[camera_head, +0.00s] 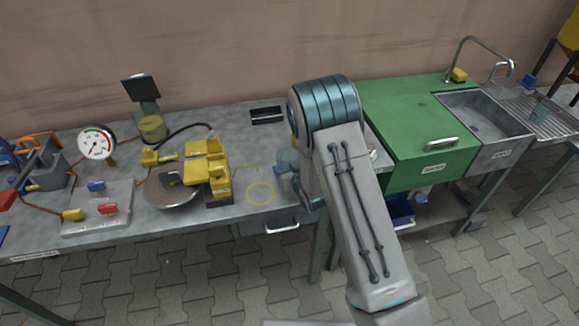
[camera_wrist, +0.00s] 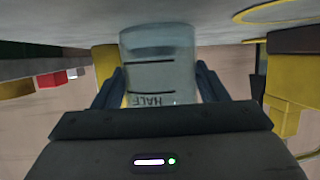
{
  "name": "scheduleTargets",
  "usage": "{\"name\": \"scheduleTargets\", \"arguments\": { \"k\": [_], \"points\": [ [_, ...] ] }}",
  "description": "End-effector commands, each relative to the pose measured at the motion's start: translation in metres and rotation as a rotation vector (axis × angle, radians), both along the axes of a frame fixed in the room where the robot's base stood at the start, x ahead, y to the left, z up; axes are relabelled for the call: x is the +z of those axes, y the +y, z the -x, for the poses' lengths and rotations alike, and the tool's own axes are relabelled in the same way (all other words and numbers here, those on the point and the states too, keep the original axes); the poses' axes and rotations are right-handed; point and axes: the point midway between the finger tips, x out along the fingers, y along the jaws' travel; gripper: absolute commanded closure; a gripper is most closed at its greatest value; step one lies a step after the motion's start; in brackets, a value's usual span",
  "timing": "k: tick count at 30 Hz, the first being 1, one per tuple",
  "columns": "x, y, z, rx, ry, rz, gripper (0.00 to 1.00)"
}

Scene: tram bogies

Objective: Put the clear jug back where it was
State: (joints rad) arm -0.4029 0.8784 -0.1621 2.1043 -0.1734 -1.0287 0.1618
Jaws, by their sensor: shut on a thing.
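The clear jug (camera_wrist: 158,55) is between the two dark fingers of my gripper (camera_wrist: 162,85), which is shut on it. The jug carries dark level lines and the word HALF, which shows upside down in the wrist view. In the head view the jug (camera_head: 286,160) is a pale bluish shape over the grey bench, partly hidden by my arm. I cannot tell whether its base touches the bench top. An empty yellow ring (camera_head: 261,193) is marked on the bench just left of the jug; part of the ring shows in the wrist view (camera_wrist: 280,12).
A yellow machine (camera_head: 207,170) with a round plate (camera_head: 170,188) stands left of the ring. A dial gauge (camera_head: 97,142) and a board with red and blue parts (camera_head: 97,205) are further left. A green cabinet (camera_head: 415,130) and sink (camera_head: 485,118) stand to the right.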

Motion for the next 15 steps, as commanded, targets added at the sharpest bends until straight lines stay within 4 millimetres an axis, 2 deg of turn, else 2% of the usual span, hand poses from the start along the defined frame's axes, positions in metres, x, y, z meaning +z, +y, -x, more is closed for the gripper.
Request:
{"name": "scheduleTargets", "arguments": {
  "k": [12, 13, 15],
  "points": [
    [-0.0045, 0.0001, -0.0002, 0.0, -0.002, -0.001, 0.57],
    [-0.0031, 0.0001, -0.0001, 0.0, -0.001, 0.0, 0.25],
    [-0.0027, 0.0001, 0.0, 0.001, -0.001, 0.0, 0.12]
  ]
}}
